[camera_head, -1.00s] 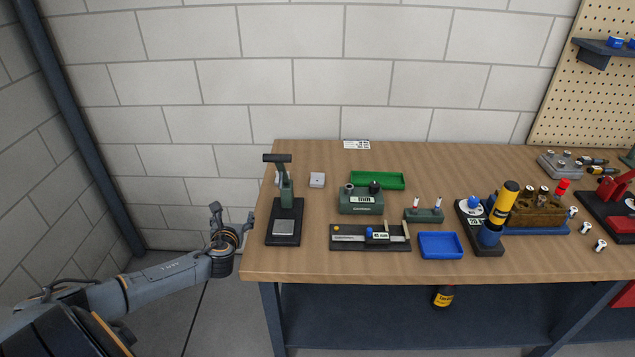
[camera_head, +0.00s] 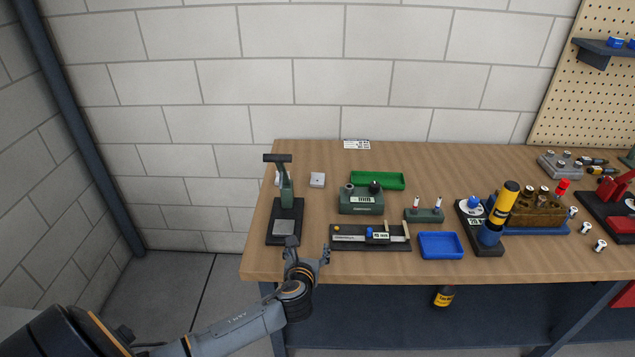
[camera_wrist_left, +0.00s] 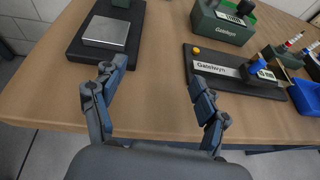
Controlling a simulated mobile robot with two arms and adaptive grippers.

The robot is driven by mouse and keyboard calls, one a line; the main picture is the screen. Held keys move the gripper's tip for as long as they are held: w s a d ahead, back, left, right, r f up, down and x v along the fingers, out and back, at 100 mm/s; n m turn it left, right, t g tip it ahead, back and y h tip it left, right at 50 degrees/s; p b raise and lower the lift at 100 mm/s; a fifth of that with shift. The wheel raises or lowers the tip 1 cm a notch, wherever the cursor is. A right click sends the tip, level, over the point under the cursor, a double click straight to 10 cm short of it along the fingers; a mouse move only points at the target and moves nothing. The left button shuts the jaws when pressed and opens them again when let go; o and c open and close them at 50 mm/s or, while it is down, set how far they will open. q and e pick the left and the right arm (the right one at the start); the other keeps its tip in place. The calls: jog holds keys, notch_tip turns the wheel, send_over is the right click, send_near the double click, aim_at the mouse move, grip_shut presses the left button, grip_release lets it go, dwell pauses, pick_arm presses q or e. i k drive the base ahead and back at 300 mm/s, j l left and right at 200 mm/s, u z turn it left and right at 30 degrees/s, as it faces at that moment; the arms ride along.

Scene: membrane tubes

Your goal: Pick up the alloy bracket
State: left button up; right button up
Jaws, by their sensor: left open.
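No part is plainly labelled as the alloy bracket. A small light grey block (camera_head: 317,180) with a dark spot on top lies on the workbench (camera_head: 330,268), right of the green hand press; it may be the bracket. A flat grey metal plate (camera_head: 284,227) on the press base also shows in the left wrist view (camera_wrist_left: 106,33). My left gripper (camera_head: 308,250) is open and empty at the bench's front edge, in front of the press and the slide gauge. Its spread fingers (camera_wrist_left: 158,78) have bare wood between them. My right gripper is out of view.
The green hand press (camera_head: 286,190) stands at the left end. A black slide gauge (camera_head: 350,237), green gauge box (camera_head: 361,201), green tray (camera_head: 377,179) and blue tray (camera_head: 441,246) lie to the right. Bare wood lies between press and gauge.

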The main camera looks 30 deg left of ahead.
aim_at(318, 180)
jog(key=i+j, duration=0.8)
